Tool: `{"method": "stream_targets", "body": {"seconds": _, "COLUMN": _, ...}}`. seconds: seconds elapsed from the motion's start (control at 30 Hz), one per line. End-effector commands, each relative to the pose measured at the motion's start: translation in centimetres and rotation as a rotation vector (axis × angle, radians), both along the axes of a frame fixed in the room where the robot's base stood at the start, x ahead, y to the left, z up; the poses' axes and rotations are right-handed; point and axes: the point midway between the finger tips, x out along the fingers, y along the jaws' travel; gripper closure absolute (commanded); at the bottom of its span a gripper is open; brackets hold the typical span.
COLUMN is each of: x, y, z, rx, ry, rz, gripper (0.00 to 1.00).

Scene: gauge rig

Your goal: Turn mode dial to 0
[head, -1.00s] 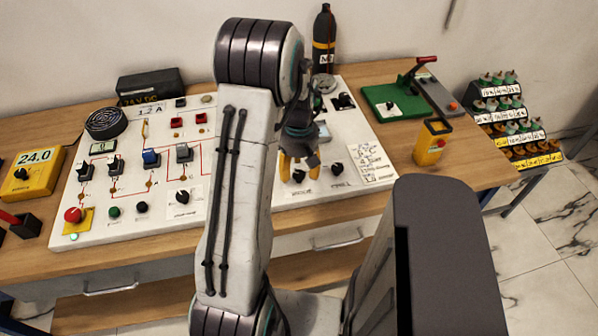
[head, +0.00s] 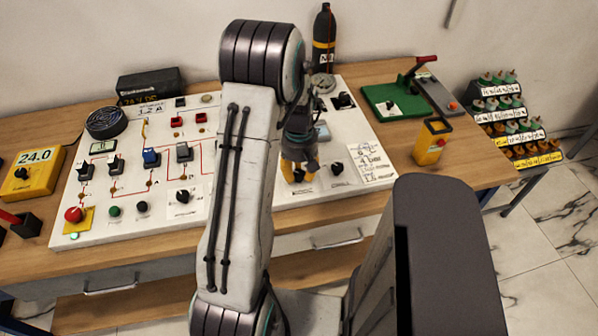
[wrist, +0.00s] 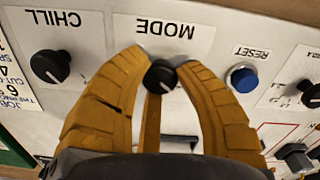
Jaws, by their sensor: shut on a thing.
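The mode dial (wrist: 160,76) is a black knob on a white plate marked MODE, which reads upside down in the wrist view. The yellow fingers of my gripper (wrist: 160,72) are closed around the knob, one on each side. The knob's scale marks are hidden behind the fingers. In the head view my gripper (head: 300,172) is low over the right part of the white panel (head: 85,228), and the mode dial is mostly hidden there.
The black CHILL knob (wrist: 50,67) is on one side of the dial, and the blue RESET button (wrist: 243,78) is on the other.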

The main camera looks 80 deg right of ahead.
Motion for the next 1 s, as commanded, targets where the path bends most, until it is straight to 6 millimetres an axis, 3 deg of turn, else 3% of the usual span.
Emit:
{"method": "stream_targets", "body": {"seconds": 0.23, "x": 0.0, "y": 0.01, "z": -0.01, "rx": 0.0, "ry": 0.0, "rz": 0.0, "gripper": 0.99}}
{"method": "stream_targets", "body": {"seconds": 0.67, "x": 0.0, "y": 0.06, "z": -0.23, "rx": 0.001, "ry": 0.0, "rz": -0.066, "gripper": 1.0}}
{"method": "stream_targets", "body": {"seconds": 1.0, "x": 0.0, "y": 0.08, "z": -0.37, "rx": 0.003, "ry": 0.0, "rz": -0.333, "gripper": 1.0}}
